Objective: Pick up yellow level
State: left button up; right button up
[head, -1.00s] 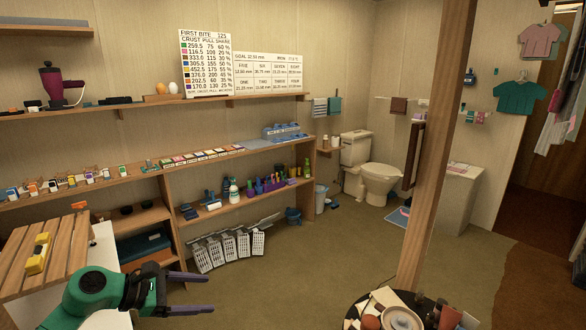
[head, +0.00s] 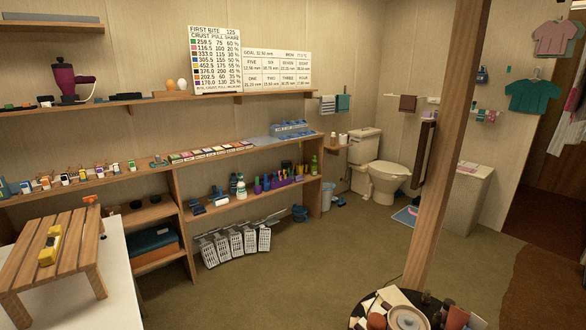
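A small yellow level (head: 50,246) with a pale middle lies on a slatted wooden stand (head: 72,254) at the left of the head view. The stand rests on a white table top (head: 95,307). Neither of my grippers shows in the head view now. Nothing covers the yellow level.
A wooden post (head: 444,145) rises at the right of centre. A round table (head: 367,306) crowded with dishes and jars is at the bottom right. Shelves with small items line the back wall. White baskets (head: 235,244) stand below them. The floor (head: 290,285) in the middle is clear.

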aim_at(46, 256)
jog(key=u, duration=1.2)
